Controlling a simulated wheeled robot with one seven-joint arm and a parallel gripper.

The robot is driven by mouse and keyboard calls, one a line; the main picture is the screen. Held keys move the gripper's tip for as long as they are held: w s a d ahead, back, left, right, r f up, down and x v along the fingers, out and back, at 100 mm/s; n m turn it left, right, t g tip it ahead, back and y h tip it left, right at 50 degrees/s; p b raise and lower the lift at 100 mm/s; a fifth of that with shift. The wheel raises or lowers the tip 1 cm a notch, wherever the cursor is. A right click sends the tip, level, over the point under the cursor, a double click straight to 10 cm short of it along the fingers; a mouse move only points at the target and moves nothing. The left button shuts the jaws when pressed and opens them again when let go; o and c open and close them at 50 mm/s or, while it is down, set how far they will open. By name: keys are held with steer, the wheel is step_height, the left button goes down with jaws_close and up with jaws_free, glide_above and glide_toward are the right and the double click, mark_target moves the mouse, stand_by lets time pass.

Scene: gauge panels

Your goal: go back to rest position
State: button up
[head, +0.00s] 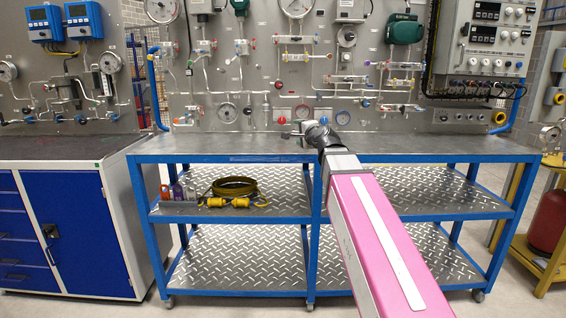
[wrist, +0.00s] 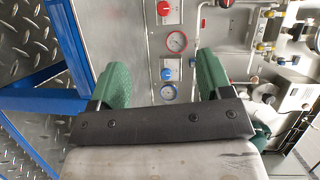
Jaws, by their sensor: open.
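My gripper (wrist: 162,72) shows in the wrist view with its two green fingers spread wide apart and nothing between them. Behind the gap is the grey gauge panel (wrist: 146,38), with a red knob (wrist: 164,9), a red-rimmed gauge (wrist: 177,42), a blue knob (wrist: 166,74) and a blue-rimmed gauge (wrist: 168,92). In the head view my arm reaches forward over the blue-framed workbench (head: 240,158). My gripper (head: 296,133) is small there, just above the bench top and in front of the panel (head: 262,90); its fingers are hard to make out.
The bench top is mostly clear. A blue-doored cabinet (head: 70,225) stands at left. A control box (head: 485,40) hangs at upper right; a red cylinder (head: 548,222) stands at far right.

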steer(key=s+d+f+n+g+h, duration=0.2)
steer(key=s+f+n+g, duration=0.15)
steer(key=f, duration=0.95)
steer(key=s+d+f+n+g+h, duration=0.1)
steer(key=s+d+f+n+g, duration=0.3)
steer(key=f, duration=0.9)
steer(key=s+d+f+n+g+h, duration=0.15)
steer(key=s+f+g, duration=0.3)
steer(key=f, duration=0.75)
steer(key=s+d+f+n+g+h, duration=0.2)
steer(key=s+d+f, duration=0.3)
steer(key=s+f, duration=0.5)
steer(key=shift+s+f+n+g, duration=0.15)
steer(key=shift+s+n+g, duration=0.4)
steer(key=shift+g, duration=0.25)
steer(key=shift+w+h, duration=0.1)
steer(key=shift+h, duration=0.15)
